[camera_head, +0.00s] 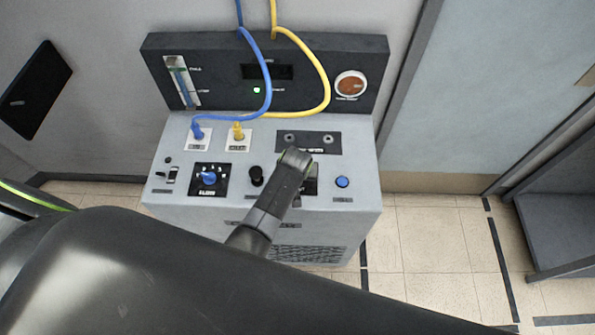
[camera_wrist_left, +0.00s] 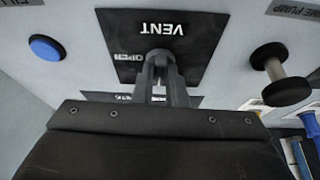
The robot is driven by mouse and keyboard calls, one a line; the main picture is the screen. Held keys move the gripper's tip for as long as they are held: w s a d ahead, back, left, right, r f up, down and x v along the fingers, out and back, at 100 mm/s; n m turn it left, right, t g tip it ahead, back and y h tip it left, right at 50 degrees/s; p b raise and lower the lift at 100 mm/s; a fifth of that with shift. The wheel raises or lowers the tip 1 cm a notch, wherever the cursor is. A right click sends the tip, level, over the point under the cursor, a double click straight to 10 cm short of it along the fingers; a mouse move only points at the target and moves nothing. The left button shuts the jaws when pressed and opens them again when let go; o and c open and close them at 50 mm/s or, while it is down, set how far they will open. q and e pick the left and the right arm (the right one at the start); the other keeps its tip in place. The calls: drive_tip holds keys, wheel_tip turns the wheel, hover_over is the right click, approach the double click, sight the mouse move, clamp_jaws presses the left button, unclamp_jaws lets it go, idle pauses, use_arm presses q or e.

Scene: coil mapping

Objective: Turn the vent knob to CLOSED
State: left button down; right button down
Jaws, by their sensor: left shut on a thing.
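The vent panel (camera_wrist_left: 205,30) is a black plate on the console, with VENT and OPEN lettering that shows upside down in the left wrist view. In the head view the same plate (camera_head: 312,188) is mostly covered by my left gripper (camera_head: 296,156). In the wrist view, the left gripper's two fingers (camera_wrist_left: 161,80) are closed around the small grey vent knob (camera_wrist_left: 159,55) at the plate's middle. The fingers hide most of the knob, so I cannot tell its pointing direction. The CLOSED label is not readable. My right gripper is not in view.
A blue button (camera_head: 342,182) sits right of the plate, a black pump knob (camera_head: 256,176) left of it, and a blue rotary knob (camera_head: 209,178) further left. Blue (camera_head: 265,75) and yellow (camera_head: 322,75) hoses loop behind. My dark arm covers the foreground.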

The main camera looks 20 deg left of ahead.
use_arm(q)
drive_tip(key=shift+n, duration=0.4)
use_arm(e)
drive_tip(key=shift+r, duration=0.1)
use_arm(q)
drive_tip(key=c, duration=1.5)
unclamp_jaws()
drive_tip(key=shift+o, duration=0.2)
